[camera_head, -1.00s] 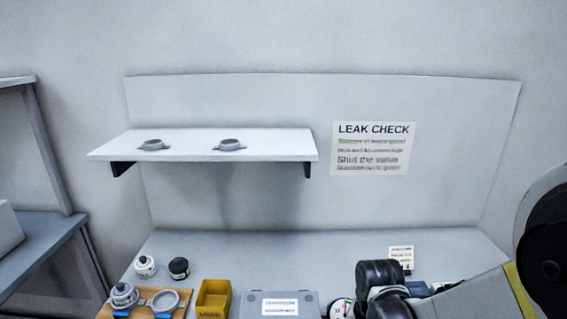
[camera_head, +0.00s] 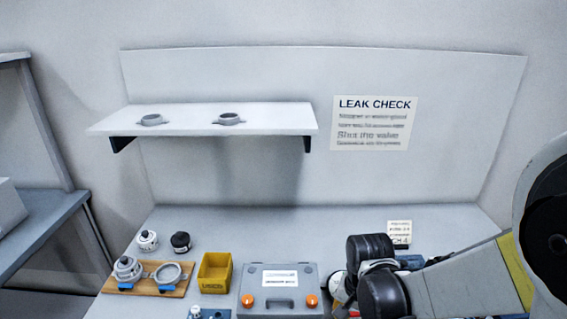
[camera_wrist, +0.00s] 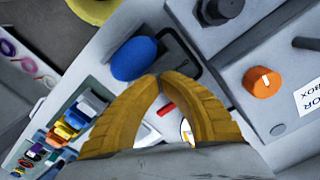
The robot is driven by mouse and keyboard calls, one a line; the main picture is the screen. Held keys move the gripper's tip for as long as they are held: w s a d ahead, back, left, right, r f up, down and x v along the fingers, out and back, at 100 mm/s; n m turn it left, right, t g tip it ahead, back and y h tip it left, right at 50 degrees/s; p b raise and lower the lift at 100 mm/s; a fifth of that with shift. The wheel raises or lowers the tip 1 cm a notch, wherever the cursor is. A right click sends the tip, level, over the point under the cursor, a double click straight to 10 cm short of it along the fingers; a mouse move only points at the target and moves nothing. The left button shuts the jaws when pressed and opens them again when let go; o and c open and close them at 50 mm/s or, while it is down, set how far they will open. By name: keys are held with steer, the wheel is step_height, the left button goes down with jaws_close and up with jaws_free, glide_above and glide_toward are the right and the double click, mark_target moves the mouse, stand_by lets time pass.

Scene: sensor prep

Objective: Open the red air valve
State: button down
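A small red bar (camera_wrist: 167,108), which may be the red air valve's handle, shows in the wrist view through the gap between my fingers. Most of what it is fixed to is hidden. My gripper (camera_wrist: 158,78) has curved yellow fingers whose tips meet or nearly meet, with no object seen between the tips. Whether the fingers touch the red bar I cannot tell. A rounded blue object (camera_wrist: 134,58) lies just beyond the left fingertip. In the head view my dark arm links hide the gripper and the valve.
A grey case (camera_head: 280,282) with orange knobs (camera_head: 312,301) stands left of my arm; one knob (camera_wrist: 262,82) shows close in the wrist view. A yellow bin (camera_head: 215,273) and a wooden board (camera_head: 172,282) with fittings are further left. A shelf (camera_head: 270,122) hangs above.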

steer(key=shift+a, duration=0.1)
stand_by(0.3)
steer(key=shift+a, duration=0.6)
step_height(320, 180, up, 6)
steer(key=p, duration=0.4)
steer(key=shift+w, duration=0.3)
stand_by(0.4)
